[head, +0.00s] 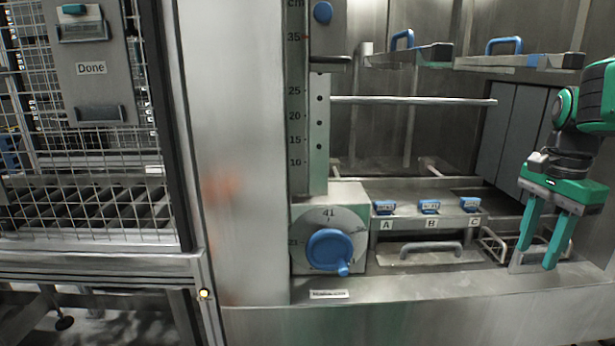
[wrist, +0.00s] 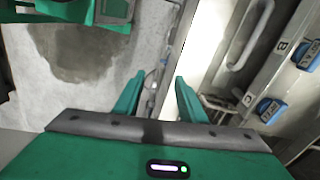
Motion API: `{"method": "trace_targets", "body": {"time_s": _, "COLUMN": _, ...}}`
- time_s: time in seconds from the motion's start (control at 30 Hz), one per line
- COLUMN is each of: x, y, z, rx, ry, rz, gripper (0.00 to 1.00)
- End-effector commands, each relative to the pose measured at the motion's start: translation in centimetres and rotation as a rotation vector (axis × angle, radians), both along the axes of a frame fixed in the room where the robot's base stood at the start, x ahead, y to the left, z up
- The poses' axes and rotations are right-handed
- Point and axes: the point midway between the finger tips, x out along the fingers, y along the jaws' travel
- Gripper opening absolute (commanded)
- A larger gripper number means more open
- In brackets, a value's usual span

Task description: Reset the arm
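My gripper (head: 538,256) hangs at the right of the head view with its two green fingers pointing down and apart. It is open, and I see nothing between the fingers. It is in front of the right end of the steel washer opening, right of the label C slot. In the wrist view my gripper (wrist: 158,82) also shows two spread green fingers with a metal edge beyond them. My arm (head: 590,100) comes in from the right edge of the head view.
A blue dial knob (head: 330,250) sits left of several blue-tagged slots (head: 429,207) on a steel ledge. A metal handle (head: 431,248) is below them. A wire rack (head: 492,243) stands close to my gripper. A horizontal bar (head: 415,100) crosses the opening. A mesh cage (head: 85,150) stands left.

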Motion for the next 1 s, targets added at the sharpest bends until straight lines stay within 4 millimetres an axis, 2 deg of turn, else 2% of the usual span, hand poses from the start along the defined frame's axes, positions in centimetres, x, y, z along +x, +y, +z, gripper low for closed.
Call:
{"method": "trace_targets", "body": {"time_s": 0.17, "x": -6.5, "y": 0.6, "z": -3.1, "rx": 0.004, "ry": 0.001, "rz": 0.256, "gripper": 0.38}}
{"method": "trace_targets", "body": {"time_s": 0.3, "x": -11.9, "y": 1.4, "z": -6.3, "rx": 0.008, "ry": 0.002, "rz": 0.496, "gripper": 0.38}}
{"method": "trace_targets", "body": {"time_s": 0.4, "x": -15.1, "y": 2.0, "z": -8.5, "rx": 0.013, "ry": 0.003, "rz": 0.644, "gripper": 0.38}}
{"method": "trace_targets", "body": {"time_s": 0.5, "x": -17.4, "y": 2.5, "z": -10.1, "rx": 0.016, "ry": 0.003, "rz": 0.755, "gripper": 0.38}}
{"method": "trace_targets", "body": {"time_s": 0.67, "x": -19.1, "y": 3.1, "z": -11.4, "rx": 0.018, "ry": 0.002, "rz": 0.847, "gripper": 0.38}}
{"method": "trace_targets", "body": {"time_s": 1.0, "x": -19.2, "y": 3.2, "z": -11.5, "rx": 0.018, "ry": 0.002, "rz": 0.854, "gripper": 0.38}}
